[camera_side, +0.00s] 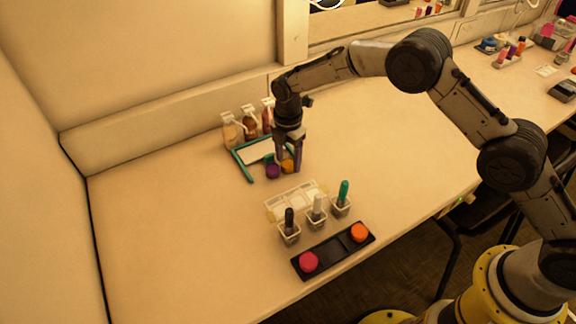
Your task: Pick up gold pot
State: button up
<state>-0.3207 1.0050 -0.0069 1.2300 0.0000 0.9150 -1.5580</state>
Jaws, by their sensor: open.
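The gold pot (288,166) is a small yellow-orange pot on the table, at the front right of a green-edged tray. My gripper (288,165) points down right at it, with its fingers reaching to about the pot's height. The fingers partly cover the pot. The jaws are open, and I cannot tell whether they touch it. A purple pot (273,171) stands close beside the gold pot on the left.
Several pump bottles (231,131) stand behind the green-edged tray (243,167). A clear palette (291,200), jars with black (289,228), white (316,211) and teal (341,199) sticks, and a black tray (333,250) with red and orange pots lie in front. The table's left is clear.

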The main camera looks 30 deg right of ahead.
jog(key=shift+f, duration=0.4)
grip_shut()
